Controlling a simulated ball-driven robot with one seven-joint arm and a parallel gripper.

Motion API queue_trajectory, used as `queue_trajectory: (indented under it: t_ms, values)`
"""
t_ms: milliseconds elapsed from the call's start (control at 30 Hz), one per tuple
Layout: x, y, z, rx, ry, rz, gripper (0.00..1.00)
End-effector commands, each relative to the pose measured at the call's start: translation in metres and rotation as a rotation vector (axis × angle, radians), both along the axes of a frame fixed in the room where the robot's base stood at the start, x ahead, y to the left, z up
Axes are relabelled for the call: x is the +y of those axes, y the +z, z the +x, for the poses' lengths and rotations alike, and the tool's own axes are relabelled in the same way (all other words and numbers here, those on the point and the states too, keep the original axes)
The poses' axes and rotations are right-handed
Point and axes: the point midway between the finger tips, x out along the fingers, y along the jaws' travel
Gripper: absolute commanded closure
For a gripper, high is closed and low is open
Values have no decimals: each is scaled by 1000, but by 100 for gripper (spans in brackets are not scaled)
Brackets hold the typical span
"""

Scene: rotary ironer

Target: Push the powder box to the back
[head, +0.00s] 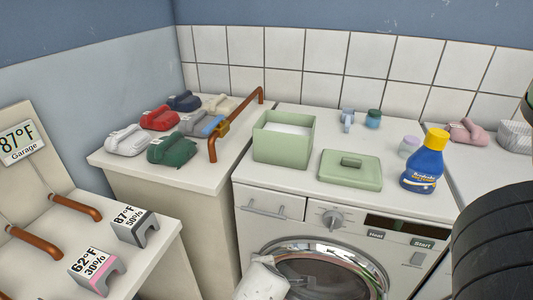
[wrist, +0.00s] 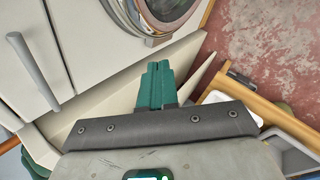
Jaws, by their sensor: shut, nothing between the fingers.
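The powder box (head: 283,140) is a pale green open box with white powder inside. It stands upright on the left part of the washing machine's top (head: 300,188), near the front left corner, with some free surface behind it. Its flat green lid (head: 350,170) lies separately to its right. My gripper (wrist: 157,68) shows in the wrist view with its teal fingers together and nothing between them. The wrist view shows the machine's front and the floor below, not the box, so the gripper is apart from the box.
A blue bottle with a yellow cap (head: 424,162) stands right of the lid. A copper pipe (head: 213,140) rises left of the box, beside several folded-looking coloured items on the left counter (head: 125,175).

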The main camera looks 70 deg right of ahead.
Motion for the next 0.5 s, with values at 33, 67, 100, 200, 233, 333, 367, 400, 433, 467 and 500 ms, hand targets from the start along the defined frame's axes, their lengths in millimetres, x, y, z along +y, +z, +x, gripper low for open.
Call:
queue_trajectory:
  t_ms: [33,67,100,200,233,333,367,400,433,467,500]
  values:
    - [-17,19,10,53,70,-122,100]
    - [-26,30,14,97,115,-197,100]
    - [-37,47,20,162,173,-298,100]
    - [-58,90,34,357,295,-535,100]
    - [-63,103,38,422,324,-600,100]
    - [-73,142,49,638,397,-782,100]
    - [-75,152,51,698,413,-825,100]
    - [-76,164,55,775,428,-874,100]
    - [-77,172,57,827,438,-906,100]
    - [-77,179,59,873,445,-933,100]
    - [-77,187,61,926,453,-961,100]
